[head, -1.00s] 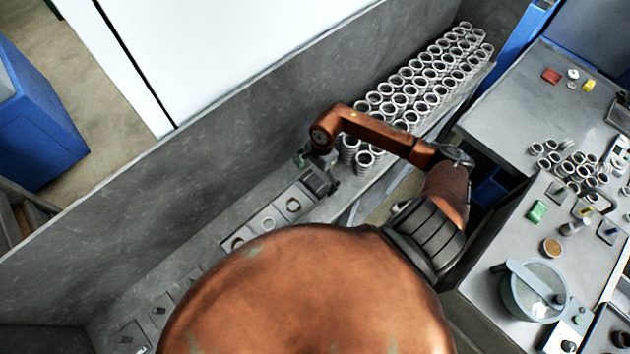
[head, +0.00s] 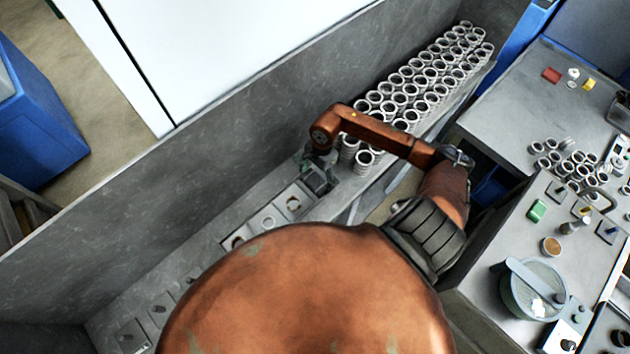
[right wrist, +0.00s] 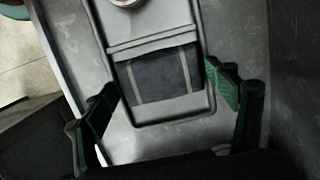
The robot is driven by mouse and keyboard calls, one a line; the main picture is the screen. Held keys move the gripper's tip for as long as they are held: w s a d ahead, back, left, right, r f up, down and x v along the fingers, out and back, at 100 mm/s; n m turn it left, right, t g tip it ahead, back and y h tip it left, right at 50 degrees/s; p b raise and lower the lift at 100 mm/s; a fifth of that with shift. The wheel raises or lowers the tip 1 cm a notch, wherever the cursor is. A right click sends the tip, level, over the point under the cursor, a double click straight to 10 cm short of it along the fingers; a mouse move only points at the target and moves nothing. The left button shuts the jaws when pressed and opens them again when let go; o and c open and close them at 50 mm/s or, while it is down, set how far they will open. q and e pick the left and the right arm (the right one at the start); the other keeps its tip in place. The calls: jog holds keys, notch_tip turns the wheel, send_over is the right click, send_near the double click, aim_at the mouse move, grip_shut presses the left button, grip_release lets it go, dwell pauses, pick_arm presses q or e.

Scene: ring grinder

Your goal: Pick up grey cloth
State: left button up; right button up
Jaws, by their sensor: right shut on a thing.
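The grey cloth (right wrist: 160,75) is a dark folded pad with two pale stripes. It lies in a recess of a light grey tray (right wrist: 199,131) in the right wrist view. My right gripper (right wrist: 162,80) has one green-padded finger at each side of the cloth, with the fingertips at its edges, and is shut on it. In the head view my right gripper (head: 317,177) points down at the far end of the row of trays, and hides most of the cloth there. My left gripper is not in view.
Stacked metal rings (head: 425,80) stand just beyond my right gripper. A grey wall (head: 240,130) runs close along the left of the trays. A worktable (head: 505,120) with loose rings and small parts is at the right. A blue bin (head: 40,120) stands at far left.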

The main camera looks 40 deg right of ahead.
jog(key=shift+d+r+b, duration=0.1)
jog(key=shift+r+b, duration=0.3)
jog(key=shift+r, duration=0.2)
jog(key=s+a+r+b, duration=0.2)
jog(key=s+r, duration=0.4)
jog(key=s+a+r+b, duration=0.2)
jog(key=s+r, duration=0.3)
jog(key=s, duration=0.2)
jog(key=shift+s+a+r+b, duration=0.15)
jog(key=shift+a+r+b, duration=0.15)
jog(key=shift+a+r, duration=0.1)
